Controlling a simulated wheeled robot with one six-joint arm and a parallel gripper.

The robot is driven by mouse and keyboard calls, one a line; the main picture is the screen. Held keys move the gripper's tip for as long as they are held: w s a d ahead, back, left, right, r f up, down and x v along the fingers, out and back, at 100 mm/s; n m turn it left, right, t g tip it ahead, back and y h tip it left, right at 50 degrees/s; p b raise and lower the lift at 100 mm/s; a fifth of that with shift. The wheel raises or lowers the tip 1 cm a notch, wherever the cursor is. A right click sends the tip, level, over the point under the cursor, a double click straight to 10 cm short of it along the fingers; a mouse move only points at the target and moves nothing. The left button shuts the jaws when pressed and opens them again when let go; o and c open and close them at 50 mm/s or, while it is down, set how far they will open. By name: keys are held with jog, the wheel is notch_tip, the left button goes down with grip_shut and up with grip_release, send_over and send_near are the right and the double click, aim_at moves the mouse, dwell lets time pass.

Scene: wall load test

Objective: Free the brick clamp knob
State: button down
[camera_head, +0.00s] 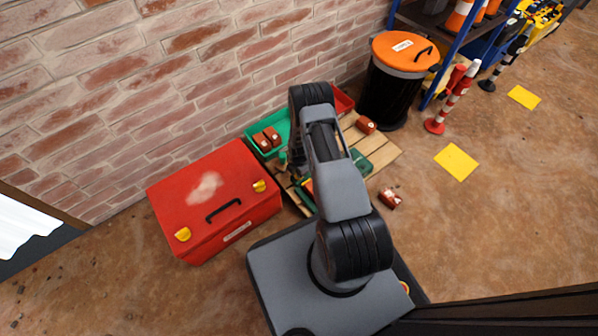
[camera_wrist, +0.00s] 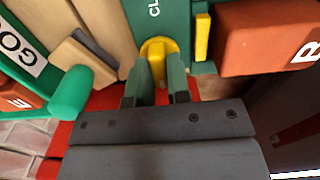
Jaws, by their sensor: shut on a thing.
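In the wrist view, a yellow knob (camera_wrist: 156,52) stands out from a green plate (camera_wrist: 180,25) with a partly cut-off label beginning "CL". My gripper (camera_wrist: 158,82) is around the knob, its two fingers shut on it from both sides. A red brick (camera_wrist: 268,40) with part of a letter lies to the right, beside a slim yellow piece (camera_wrist: 202,38). In the head view my arm covers the gripper and the knob. A green part (camera_head: 360,161) shows just right of my arm on the wooden pallet (camera_head: 383,150).
A green tray (camera_head: 252,138) with red bricks stands by the wall. A red chest (camera_head: 215,195) stands left, a black bin with an orange lid (camera_head: 404,52) behind right. A loose brick (camera_head: 390,198) lies on the floor.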

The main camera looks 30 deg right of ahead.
jog(key=c, duration=1.1)
grip_release()
notch_tip(320, 180, up, 14)
jog(key=p, duration=0.5)
jog(key=shift+p, duration=0.4)
jog(key=shift+f, duration=0.1)
